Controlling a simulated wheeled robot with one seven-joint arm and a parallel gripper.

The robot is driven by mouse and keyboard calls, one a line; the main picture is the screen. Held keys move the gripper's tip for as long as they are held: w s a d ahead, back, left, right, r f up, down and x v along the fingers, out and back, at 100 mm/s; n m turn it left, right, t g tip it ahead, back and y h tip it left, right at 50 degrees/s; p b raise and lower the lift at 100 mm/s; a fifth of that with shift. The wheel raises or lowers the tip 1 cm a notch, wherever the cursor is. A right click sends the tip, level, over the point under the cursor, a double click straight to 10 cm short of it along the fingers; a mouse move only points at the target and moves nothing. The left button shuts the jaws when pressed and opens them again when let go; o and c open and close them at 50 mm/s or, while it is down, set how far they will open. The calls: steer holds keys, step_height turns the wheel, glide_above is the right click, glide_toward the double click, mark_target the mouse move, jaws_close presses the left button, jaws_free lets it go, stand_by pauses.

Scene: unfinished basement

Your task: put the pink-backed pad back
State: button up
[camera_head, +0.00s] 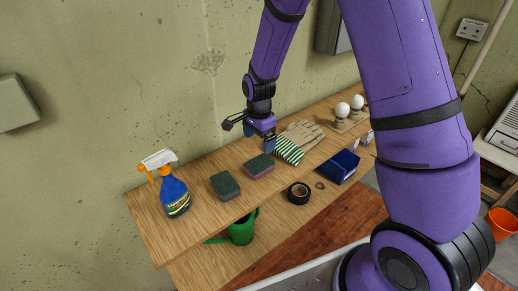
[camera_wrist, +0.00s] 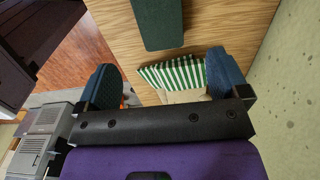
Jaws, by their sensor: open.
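The pink-backed pad (camera_head: 259,166) lies on the wooden shelf, dark on top with a pinkish layer along its side. A dark green pad (camera_head: 225,186) lies to its left. My gripper (camera_head: 250,132) is open and empty, above the back of the shelf, behind the pink-backed pad and near the striped cloth. In the wrist view my gripper (camera_wrist: 164,80) has its two blue fingertips wide apart. A dark green pad face (camera_wrist: 158,22) shows there beyond the fingertips; no pink is visible on it.
A green-and-white striped cloth (camera_head: 288,150) and a work glove (camera_head: 302,134) lie right of the pads. A blue spray bottle (camera_head: 174,195) stands left. The wooden shelf's (camera_head: 150,225) left front is clear.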

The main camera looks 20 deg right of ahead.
steer(key=s+d+r+n+t, duration=0.1)
steer(key=s+d+r+n, duration=0.3)
steer(key=r, duration=0.7)
steer(key=s+r+n+t, duration=0.25)
steer(key=s+r, duration=0.45)
steer(key=r, duration=0.5)
steer(key=s+d+r+n+t, duration=0.1)
steer(key=s+r+n, duration=0.3)
steer(key=s, duration=0.5)
steer(key=s+d+r+n, duration=0.2)
steer(key=s+r+n, duration=0.2)
steer(key=s, duration=0.5)
steer(key=shift+s+r+t, duration=0.15)
steer(key=shift+r+t, duration=0.15)
steer(key=shift+t, duration=0.05)
